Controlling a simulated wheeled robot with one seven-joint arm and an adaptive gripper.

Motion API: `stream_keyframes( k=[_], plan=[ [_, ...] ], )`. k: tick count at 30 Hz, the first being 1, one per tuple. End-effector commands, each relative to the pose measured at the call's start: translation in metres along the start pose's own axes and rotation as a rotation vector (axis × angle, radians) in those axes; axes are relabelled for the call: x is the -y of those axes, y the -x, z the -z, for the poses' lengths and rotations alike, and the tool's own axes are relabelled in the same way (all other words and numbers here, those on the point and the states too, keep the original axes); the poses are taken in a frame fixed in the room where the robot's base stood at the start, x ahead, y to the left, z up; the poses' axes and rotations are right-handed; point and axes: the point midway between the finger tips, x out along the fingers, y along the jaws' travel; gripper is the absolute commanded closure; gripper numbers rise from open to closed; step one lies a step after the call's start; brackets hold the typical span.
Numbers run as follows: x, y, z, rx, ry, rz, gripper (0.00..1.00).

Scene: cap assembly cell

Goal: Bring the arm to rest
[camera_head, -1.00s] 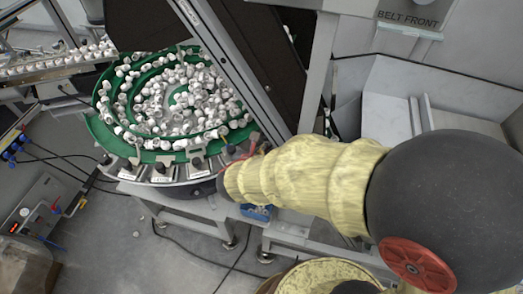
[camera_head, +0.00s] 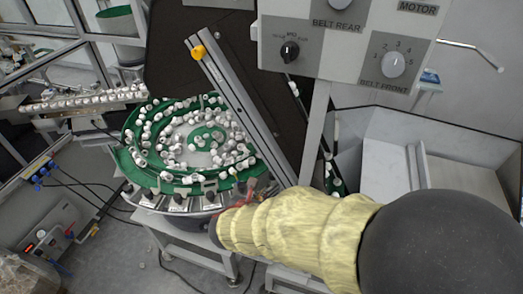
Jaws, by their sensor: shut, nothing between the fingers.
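My arm (camera_head: 310,235) in its yellow sleeve reaches from the lower right toward the middle of the head view. A large black rounded joint (camera_head: 445,250) of mine fills the lower right corner. The sleeve's dark far end is just in front of the feeder's lower right rim. My gripper's fingers cannot be made out. I cannot tell from this view whether the arm touches anything.
A green bowl feeder (camera_head: 128,163) with many white caps stands at left centre. A control panel (camera_head: 345,65) with knobs hangs at upper right. A grey bin (camera_head: 385,160) is behind my arm. Floor shows at lower left.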

Motion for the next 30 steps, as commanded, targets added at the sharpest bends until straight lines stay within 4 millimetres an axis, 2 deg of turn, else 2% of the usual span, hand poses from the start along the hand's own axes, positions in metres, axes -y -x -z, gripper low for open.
stream_keyframes(
  k=[8, 10, 14, 20, 24, 30],
  plan=[
    [0.001, -0.001, 0.001, 0.0, -0.059, 0.005, 1.0],
    [0.011, -0.001, 0.008, -0.019, -0.162, 0.038, 1.0],
    [0.045, 0.009, 0.033, -0.087, -0.429, 0.156, 1.0],
    [0.104, 0.049, 0.046, -0.175, -1.032, 0.381, 1.0],
    [0.142, 0.085, 0.048, -0.237, -1.535, 0.559, 1.0],
    [0.172, 0.138, 0.04, -0.352, -2.217, 0.734, 1.0]
  ],
)
